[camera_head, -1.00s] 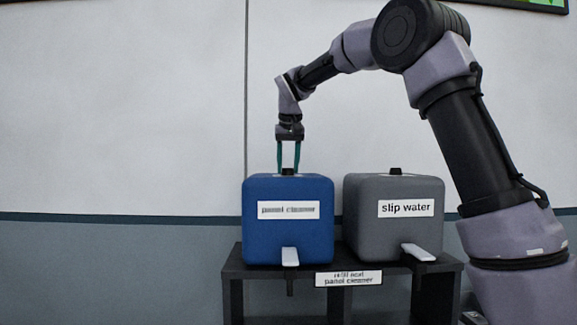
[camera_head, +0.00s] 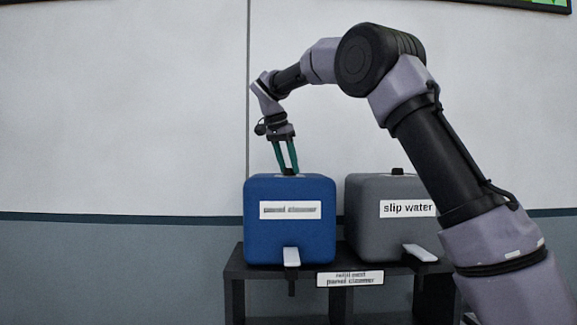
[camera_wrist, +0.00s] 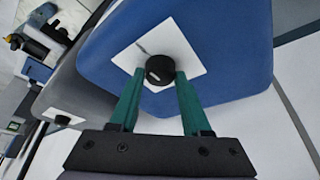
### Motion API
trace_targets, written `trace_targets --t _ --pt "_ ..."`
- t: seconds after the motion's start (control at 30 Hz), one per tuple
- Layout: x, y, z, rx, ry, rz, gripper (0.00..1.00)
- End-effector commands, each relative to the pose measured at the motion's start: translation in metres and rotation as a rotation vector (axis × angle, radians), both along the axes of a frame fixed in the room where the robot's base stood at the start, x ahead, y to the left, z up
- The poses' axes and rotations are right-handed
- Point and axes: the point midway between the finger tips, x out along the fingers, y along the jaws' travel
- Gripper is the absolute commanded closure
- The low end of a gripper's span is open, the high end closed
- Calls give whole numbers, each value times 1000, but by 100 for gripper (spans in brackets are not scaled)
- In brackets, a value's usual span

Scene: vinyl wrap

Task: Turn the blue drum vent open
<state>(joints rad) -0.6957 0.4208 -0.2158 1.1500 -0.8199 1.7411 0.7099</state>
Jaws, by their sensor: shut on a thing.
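The blue drum (camera_head: 290,240) labelled "panel cleaner" stands on a dark shelf, with a white tap lever (camera_head: 291,256) at its front. Its vent (camera_wrist: 160,69) is a round black knob on a white square plate (camera_wrist: 194,62) on the drum's top. The plate carries a short dark mark beside the knob. My gripper (camera_head: 288,170) reaches down from above, tilted, with its green fingertips at the vent. In the wrist view my gripper (camera_wrist: 160,82) has one finger on each side of the knob and is shut on it.
A grey drum (camera_head: 372,235) labelled "slip water" stands close to the right, with its own black top knob (camera_head: 397,171) and white lever (camera_head: 420,252). The dark shelf (camera_head: 234,270) bears a "refill next panel cleaner" sign (camera_head: 349,279). A wall is behind.

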Motion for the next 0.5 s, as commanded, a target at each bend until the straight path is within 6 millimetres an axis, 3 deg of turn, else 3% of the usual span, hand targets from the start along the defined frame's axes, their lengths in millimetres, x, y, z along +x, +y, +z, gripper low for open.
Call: trace_targets --t 0.5 --pt "0 1 -2 0 4 -74 100"
